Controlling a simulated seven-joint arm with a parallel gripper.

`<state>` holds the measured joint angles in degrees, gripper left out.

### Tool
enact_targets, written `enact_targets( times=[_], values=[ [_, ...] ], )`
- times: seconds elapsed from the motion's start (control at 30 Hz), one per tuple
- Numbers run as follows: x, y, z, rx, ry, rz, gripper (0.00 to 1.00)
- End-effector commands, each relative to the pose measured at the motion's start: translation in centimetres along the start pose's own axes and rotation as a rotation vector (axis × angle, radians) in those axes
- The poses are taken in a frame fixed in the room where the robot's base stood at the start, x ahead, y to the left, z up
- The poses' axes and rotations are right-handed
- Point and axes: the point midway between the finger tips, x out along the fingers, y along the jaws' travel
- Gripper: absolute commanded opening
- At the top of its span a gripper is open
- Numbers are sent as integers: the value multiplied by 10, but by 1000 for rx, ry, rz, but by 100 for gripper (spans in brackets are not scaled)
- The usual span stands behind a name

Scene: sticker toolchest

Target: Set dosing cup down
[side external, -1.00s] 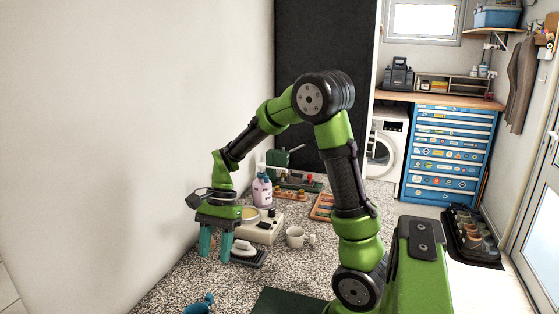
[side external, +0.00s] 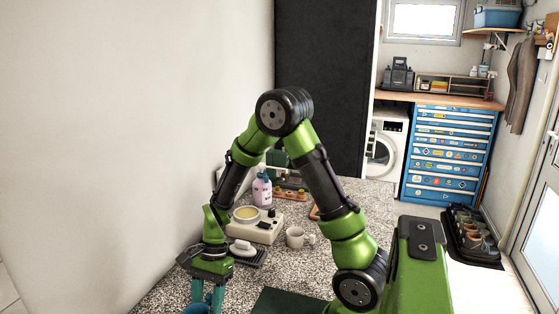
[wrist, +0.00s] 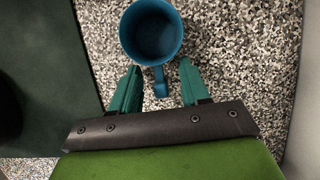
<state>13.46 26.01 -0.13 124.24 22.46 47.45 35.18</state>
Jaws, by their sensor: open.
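The dosing cup, a blue cup (wrist: 151,32), stands on the speckled counter (wrist: 225,45) in the wrist view, its dark inside facing the camera and its handle pointing toward my gripper. My gripper (wrist: 159,80) is open, with one teal finger on each side of the handle. Gaps show between the handle and both fingers. In the side view the cup (side external: 196,309) is at the bottom edge, mostly cut off and partly behind the fingers of my gripper (side external: 207,293).
A dark green mat (side external: 285,302) lies to the right of the cup in the side view. Behind are a dark tray with a white object (side external: 243,248), a cream appliance (side external: 262,231), a light mug (side external: 295,237) and a pink-white bottle (side external: 262,190). The wall bounds the counter's left.

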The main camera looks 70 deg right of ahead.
Motion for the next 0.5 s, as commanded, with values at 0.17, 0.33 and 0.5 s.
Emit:
enact_targets(
  times=[0.17, 0.33, 0.5],
  values=[
    [0, 0, 0, 0, 0, 0, 41],
    [0, 0, 0, 0, 0, 0, 15],
    [0, 0, 0, 0, 0, 0, 0]
  ],
)
